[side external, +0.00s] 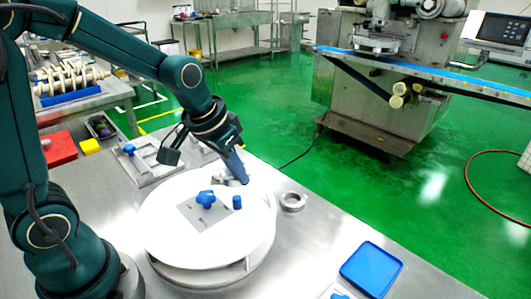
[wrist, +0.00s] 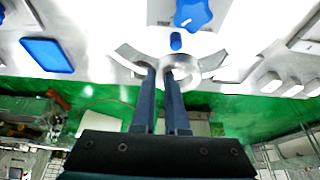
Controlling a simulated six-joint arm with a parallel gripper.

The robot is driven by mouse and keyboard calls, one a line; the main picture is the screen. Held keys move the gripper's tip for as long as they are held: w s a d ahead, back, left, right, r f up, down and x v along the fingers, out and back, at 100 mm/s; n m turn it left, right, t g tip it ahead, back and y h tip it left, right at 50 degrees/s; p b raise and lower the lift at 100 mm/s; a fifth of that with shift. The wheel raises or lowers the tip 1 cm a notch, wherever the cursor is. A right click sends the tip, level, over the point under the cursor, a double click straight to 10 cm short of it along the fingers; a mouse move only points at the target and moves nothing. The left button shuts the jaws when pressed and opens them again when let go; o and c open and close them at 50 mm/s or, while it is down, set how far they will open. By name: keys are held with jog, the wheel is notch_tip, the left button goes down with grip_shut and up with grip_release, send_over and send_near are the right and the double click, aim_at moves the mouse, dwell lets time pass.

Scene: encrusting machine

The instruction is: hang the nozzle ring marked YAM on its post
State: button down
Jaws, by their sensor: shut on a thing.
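A metallic nozzle ring (wrist: 190,66) is held at the fingertips of my gripper (wrist: 160,75), its wall between the two dark fingers. No marking on it can be read. In the side external view my gripper (side external: 241,172) reaches down at the far edge of a white round plate (side external: 165,222), with the ring partly hidden by the fingers. On the plate stand a short blue post (side external: 237,202) and a blue star knob (side external: 206,198). The post also shows in the wrist view (wrist: 176,41), just beyond the held ring and apart from it.
Another metal ring (side external: 292,201) lies on the steel table right of the plate. A blue tray (side external: 371,268) is at the front right. Bare table surrounds the loose ring.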

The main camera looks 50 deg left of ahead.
aim_at(235, 186)
jog(key=shift+w+a+f, duration=0.1)
jog(key=shift+f, duration=1.75)
jog(key=shift+f, duration=1.45)
jog(key=c, duration=0.9)
grip_release()
jog(key=shift+c, duration=0.4)
jog(key=shift+o, duration=0.7)
jog(key=shift+r, duration=4)
